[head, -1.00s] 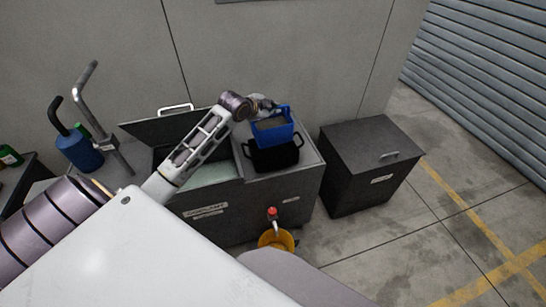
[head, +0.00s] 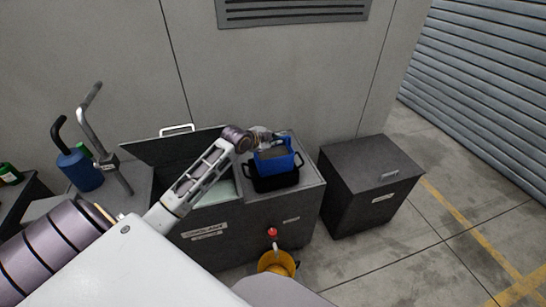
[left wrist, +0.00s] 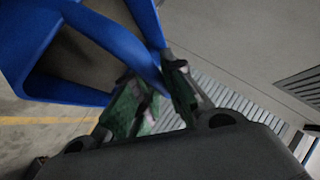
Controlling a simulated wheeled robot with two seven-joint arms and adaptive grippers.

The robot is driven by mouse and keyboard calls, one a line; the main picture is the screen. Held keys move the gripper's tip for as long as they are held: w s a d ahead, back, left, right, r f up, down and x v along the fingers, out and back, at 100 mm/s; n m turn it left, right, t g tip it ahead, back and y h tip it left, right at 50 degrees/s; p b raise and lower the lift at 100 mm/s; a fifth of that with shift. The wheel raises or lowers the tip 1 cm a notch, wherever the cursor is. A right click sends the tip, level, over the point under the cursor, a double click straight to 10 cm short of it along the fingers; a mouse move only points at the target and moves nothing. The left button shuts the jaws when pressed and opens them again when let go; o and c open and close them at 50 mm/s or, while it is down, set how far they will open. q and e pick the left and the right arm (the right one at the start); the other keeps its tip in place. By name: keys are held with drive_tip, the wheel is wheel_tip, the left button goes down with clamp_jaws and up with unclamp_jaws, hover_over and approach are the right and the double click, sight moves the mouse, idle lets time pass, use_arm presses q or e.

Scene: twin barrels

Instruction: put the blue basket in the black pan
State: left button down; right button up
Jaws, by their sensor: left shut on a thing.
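The blue basket (head: 273,160) is held upright over the black pan (head: 271,183), which stands on the grey cabinet's right part. The basket's lower part overlaps the pan's opening in the head view; I cannot tell whether it touches the pan's floor. My left gripper (head: 276,140) is shut on the basket's rim at its back side. In the left wrist view the blue basket (left wrist: 95,45) fills the upper left, with its rim between the fingertips (left wrist: 165,75). The pan is not seen in that view. My right gripper is not in view.
The grey cabinet (head: 225,236) has an open lid (head: 160,150) left of the pan. A dark box (head: 370,175) stands to its right. A yellow bucket (head: 278,262) sits below a red-handled tap (head: 272,233). A blue canister (head: 80,170) stands at the left.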

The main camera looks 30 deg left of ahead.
sight(256, 154)
use_arm(q)
drive_tip(key=shift+f, duration=1.5)
drive_tip(key=shift+f, duration=1.95)
drive_tip(key=c, duration=1.5)
unclamp_jaws()
drive_tip(key=shift+v, duration=6)
